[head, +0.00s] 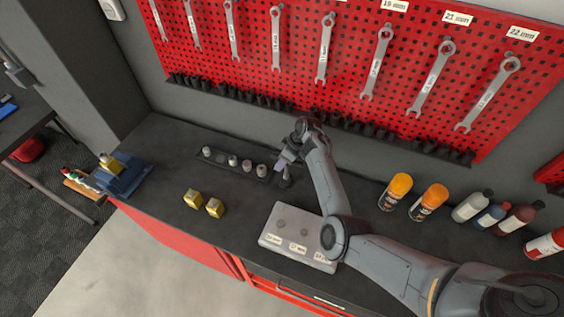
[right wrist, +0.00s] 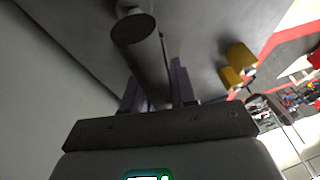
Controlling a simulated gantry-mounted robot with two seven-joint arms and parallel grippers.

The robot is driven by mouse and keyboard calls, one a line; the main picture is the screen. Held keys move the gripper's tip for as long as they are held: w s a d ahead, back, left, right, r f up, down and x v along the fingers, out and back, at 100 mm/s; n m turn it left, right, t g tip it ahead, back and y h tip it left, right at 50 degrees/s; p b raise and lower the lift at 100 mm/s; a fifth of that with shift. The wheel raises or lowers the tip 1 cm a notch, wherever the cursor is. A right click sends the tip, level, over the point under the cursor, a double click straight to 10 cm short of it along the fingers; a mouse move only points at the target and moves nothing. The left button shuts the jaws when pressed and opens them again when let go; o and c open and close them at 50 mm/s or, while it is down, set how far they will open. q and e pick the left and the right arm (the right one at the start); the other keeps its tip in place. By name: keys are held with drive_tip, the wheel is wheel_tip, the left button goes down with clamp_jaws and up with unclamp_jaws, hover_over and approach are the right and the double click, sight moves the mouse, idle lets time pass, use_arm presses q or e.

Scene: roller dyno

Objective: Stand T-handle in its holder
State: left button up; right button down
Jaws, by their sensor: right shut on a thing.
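My right gripper (head: 284,163) is over the bench, at the right end of a black socket rail. In the right wrist view its two fingers (right wrist: 158,90) are shut on a dark bar with a round end, which looks like the T-handle (right wrist: 134,28). In the head view a small dark part of it (head: 286,182) shows below the fingers; its full shape is hidden. A light grey block (head: 270,240) with round recesses and size labels stands nearer the front edge, partly behind my right arm. I cannot tell which item is the holder. My left gripper is out of view.
The black rail (head: 218,160) holds several sockets. Two yellow blocks (head: 192,198) (head: 215,207) lie left of the grey block. Spray cans (head: 395,192) and bottles (head: 472,206) stand at right. A red pegboard (head: 350,60) with wrenches rises behind. The bench's left part is mostly clear.

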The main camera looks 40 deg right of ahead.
drive_tip(key=shift+f+b, duration=0.4)
drive_tip(key=shift+f, duration=0.35)
unclamp_jaws()
idle(0.4)
drive_tip(key=shift+r, duration=0.1)
idle(0.4)
drive_tip(key=shift+r+p, duration=0.1)
drive_tip(key=shift+p, duration=0.2)
drive_tip(key=shift+p+v, duration=1.2)
drive_tip(key=shift+p, duration=0.15)
drive_tip(key=shift+p+v, duration=1.85)
drive_tip(key=shift+p, duration=0.25)
drive_tip(key=shift+s+d+r+p, duration=0.15)
drive_tip(key=shift+d+r+p, duration=0.05)
drive_tip(key=shift+p, duration=0.1)
